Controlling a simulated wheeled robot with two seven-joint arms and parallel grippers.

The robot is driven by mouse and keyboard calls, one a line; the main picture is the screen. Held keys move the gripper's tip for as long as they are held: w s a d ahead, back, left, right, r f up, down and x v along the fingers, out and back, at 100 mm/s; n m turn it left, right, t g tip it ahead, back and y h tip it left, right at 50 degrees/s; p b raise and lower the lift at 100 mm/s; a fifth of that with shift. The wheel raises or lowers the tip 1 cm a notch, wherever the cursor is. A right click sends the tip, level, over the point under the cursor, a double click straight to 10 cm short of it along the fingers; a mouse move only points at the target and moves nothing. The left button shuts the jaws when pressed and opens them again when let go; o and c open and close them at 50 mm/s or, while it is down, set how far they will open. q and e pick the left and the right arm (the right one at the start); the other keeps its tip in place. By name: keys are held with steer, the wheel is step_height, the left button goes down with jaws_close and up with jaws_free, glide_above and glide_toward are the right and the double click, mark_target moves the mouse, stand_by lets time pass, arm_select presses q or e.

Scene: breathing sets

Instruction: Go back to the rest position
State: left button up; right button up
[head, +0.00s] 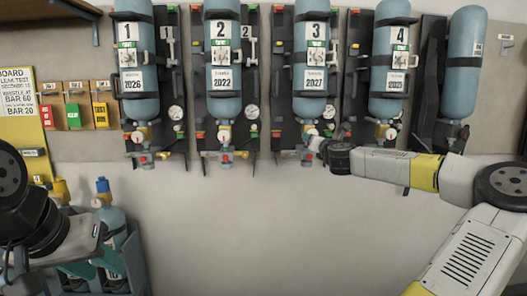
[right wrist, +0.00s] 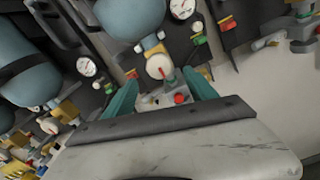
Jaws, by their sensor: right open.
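My left gripper (head: 93,267) is at the lower left of the head view, over the crate. Its two teal fingers show apart, with nothing seen held between them. My right arm reaches in from the right to the lower end of breathing set 3 (head: 315,78). In the head view the right gripper is small and mostly hidden behind its own wrist. In the right wrist view the right gripper (right wrist: 161,93) is open, its teal fingers on either side of a valve with a red knob (right wrist: 180,98). Whether they touch it cannot be told.
Breathing set 1 (head: 135,70), set 2 (head: 222,75) and set 4 (head: 390,70) hang on the wall, with another cylinder (head: 465,60) at right. A crate (head: 133,262) with cylinders stands below left. A yellow board (head: 25,120) hangs at left. The wall below the sets is clear.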

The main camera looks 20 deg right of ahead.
steer(key=w+a+f+n+g+y, duration=0.1)
steer(key=a+f+n+y, duration=0.2)
steer(key=a, duration=0.5)
steer(key=w+a+f+n+g+y, duration=0.1)
steer(key=a+f+n, duration=0.1)
steer(key=a+n, duration=0.45)
steer(key=a+f+n+g+y, duration=0.1)
steer(key=a+f+n+y, duration=0.25)
steer(key=a, duration=0.45)
steer(key=s+a+f+n+g, duration=0.2)
steer(key=s+a+f+n, duration=0.15)
steer(key=a+n, duration=0.25)
steer(key=s+a+f+n+g, duration=0.2)
steer(key=s+a+n, duration=0.25)
steer(key=a, duration=0.25)
steer(key=s+d+r+n+g, duration=0.2)
steer(key=s+n, duration=0.7)
steer(key=s, duration=0.6)
steer(key=s+d+r+n+g+h, duration=0.1)
steer(key=s+n+g, duration=0.1)
steer(key=s+n, duration=0.8)
steer(key=s, duration=0.6)
steer(key=shift+s+d+r, duration=0.25)
steer(key=shift+d+r, duration=0.1)
